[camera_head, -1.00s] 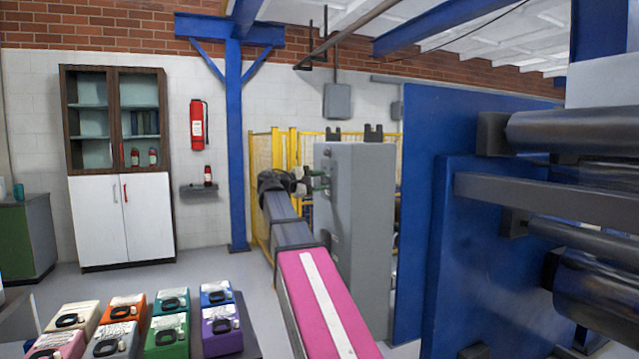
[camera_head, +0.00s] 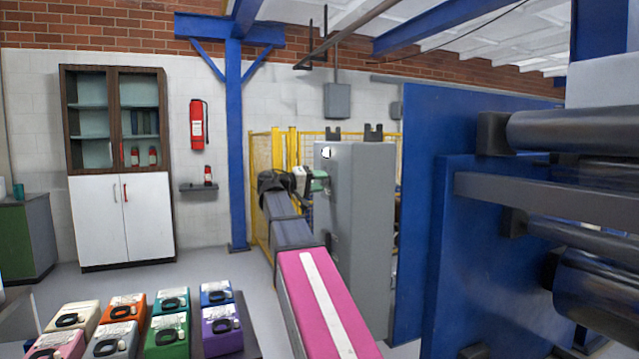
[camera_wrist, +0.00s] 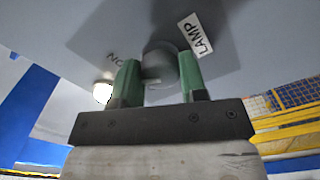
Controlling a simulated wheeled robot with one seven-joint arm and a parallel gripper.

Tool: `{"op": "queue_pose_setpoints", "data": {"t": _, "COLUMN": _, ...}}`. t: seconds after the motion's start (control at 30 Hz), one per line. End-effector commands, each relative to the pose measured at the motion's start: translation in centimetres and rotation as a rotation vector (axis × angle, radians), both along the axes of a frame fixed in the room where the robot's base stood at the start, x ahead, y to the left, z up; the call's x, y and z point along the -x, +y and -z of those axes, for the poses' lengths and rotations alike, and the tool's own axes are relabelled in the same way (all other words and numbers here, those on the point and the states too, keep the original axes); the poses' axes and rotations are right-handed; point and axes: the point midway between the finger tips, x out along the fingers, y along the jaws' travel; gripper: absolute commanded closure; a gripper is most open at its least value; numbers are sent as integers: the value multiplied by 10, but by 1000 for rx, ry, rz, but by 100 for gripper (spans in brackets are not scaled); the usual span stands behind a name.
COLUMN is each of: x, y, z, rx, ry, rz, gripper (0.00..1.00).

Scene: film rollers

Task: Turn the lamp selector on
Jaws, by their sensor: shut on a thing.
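The lamp selector, a round grey knob (camera_wrist: 161,64), sits on the face of the grey cabinet (camera_head: 358,215). A white "LAMP" label (camera_wrist: 195,35) is beside it, and "ON" lettering (camera_wrist: 124,58) is on the panel to its left in the wrist view. My gripper (camera_wrist: 159,66) has green fingers, one on each side of the knob, and is shut on it. In the head view my gripper (camera_head: 318,182) is at the cabinet's left face, and the knob is hidden there. A round indicator lamp (camera_head: 326,152) glows white; it also shows lit in the wrist view (camera_wrist: 103,92).
Pink-and-white-topped link of my arm reaches toward the cabinet. A blue machine with dark rollers (camera_head: 585,130) stands at the right. Several coloured boxes (camera_head: 167,334) lie at the lower left. Yellow fencing (camera_head: 262,185) is behind the arm.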

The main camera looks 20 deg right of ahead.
Motion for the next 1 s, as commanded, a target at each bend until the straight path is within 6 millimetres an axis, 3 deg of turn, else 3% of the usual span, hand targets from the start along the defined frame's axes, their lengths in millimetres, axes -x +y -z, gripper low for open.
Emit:
{"op": "queue_pose_setpoints", "data": {"t": 0.77, "x": 1, "y": 0, "z": 1, "rx": -7, "ry": -104, "rz": 1, "gripper": 84}}
{"op": "queue_pose_setpoints", "data": {"t": 0.8, "x": 1, "y": 0, "z": 2, "rx": -7, "ry": -104, "rz": 1, "gripper": 51}}
{"op": "queue_pose_setpoints", "data": {"t": 0.83, "x": 1, "y": 0, "z": 1, "rx": -7, "ry": -104, "rz": 1, "gripper": 41}}
{"op": "queue_pose_setpoints", "data": {"t": 0.87, "x": 1, "y": 0, "z": 1, "rx": -6, "ry": -103, "rz": 1, "gripper": 35}}
{"op": "queue_pose_setpoints", "data": {"t": 1.0, "x": 0, "y": 0, "z": 1, "rx": -6, "ry": -103, "rz": 0, "gripper": 35}}
